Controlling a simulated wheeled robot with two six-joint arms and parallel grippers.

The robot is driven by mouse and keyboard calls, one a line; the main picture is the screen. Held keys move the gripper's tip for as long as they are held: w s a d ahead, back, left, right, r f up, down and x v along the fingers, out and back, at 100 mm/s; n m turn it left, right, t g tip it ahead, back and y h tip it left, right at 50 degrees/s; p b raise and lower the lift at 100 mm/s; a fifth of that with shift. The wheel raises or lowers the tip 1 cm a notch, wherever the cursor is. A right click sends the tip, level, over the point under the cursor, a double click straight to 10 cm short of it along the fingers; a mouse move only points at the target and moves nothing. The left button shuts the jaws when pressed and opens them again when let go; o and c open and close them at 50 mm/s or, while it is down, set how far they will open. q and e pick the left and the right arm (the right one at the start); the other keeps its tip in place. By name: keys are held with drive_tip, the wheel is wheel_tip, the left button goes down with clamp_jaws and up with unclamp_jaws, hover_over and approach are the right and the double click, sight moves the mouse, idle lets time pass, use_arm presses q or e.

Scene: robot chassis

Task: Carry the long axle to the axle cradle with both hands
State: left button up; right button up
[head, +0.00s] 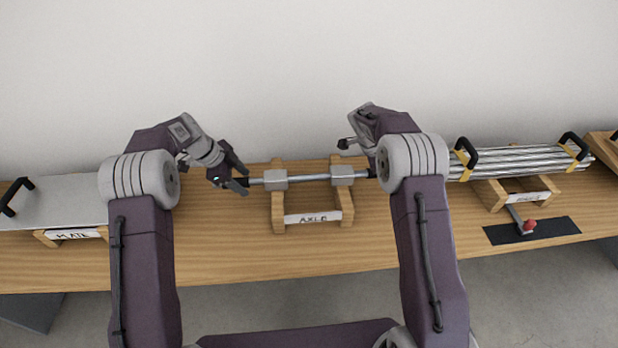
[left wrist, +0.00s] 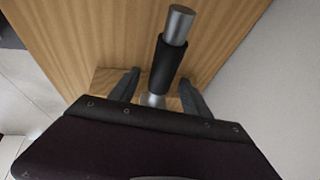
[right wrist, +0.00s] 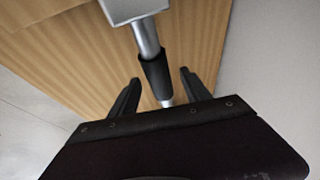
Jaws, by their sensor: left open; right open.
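The long axle (head: 309,178) is a silver rod with a grey block near each side and dark sleeves toward its ends. It lies level across the wooden axle cradle (head: 278,213), labelled AXLE. My left gripper (head: 238,173) is open at the axle's left end. In the left wrist view its fingers stand either side of the axle's dark sleeve (left wrist: 163,66), with a gap on both sides. My right gripper (right wrist: 160,76) is open, its fingers either side of the other dark sleeve (right wrist: 155,74). In the head view my right arm mostly hides it.
A grey plate (head: 60,207) on a wooden stand with a black handle is at the left. A strapped bundle of silver rods (head: 520,160) with black handles lies at the right. A red-knobbed lever (head: 529,225) sits on a dark pad. The bench front (head: 320,250) is clear.

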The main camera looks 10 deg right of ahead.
use_arm(q)
clamp_jaws()
use_arm(e)
clamp_jaws()
idle(0.9)
